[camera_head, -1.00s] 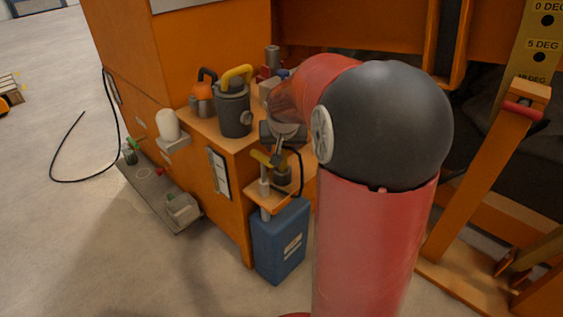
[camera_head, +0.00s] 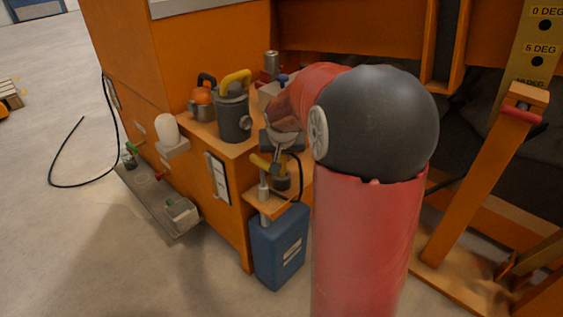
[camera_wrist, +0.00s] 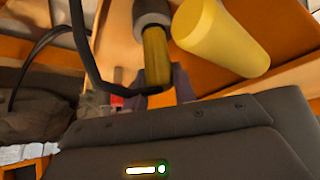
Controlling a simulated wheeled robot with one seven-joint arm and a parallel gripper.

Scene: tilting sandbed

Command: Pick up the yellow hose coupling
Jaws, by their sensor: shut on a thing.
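The yellow hose coupling (camera_wrist: 156,58) shows in the wrist view as a short, dull-yellow cylinder below a grey collar, with a black hose looping beside it. My gripper (camera_wrist: 155,88) is shut on it; the dark gripper body covers the bottom of that view and hides part of the grip. In the head view my gripper (camera_head: 279,156) is low at the small pump beside the bench, partly behind my arm. The coupling is too small and covered to make out clearly there.
A thick yellow handle (camera_wrist: 220,38) is close to the right of the coupling. A blue canister (camera_head: 279,248) stands below the small orange shelf (camera_head: 268,203). A dark pot with a yellow handle (camera_head: 233,112) and an orange-topped vessel (camera_head: 202,102) crowd the bench.

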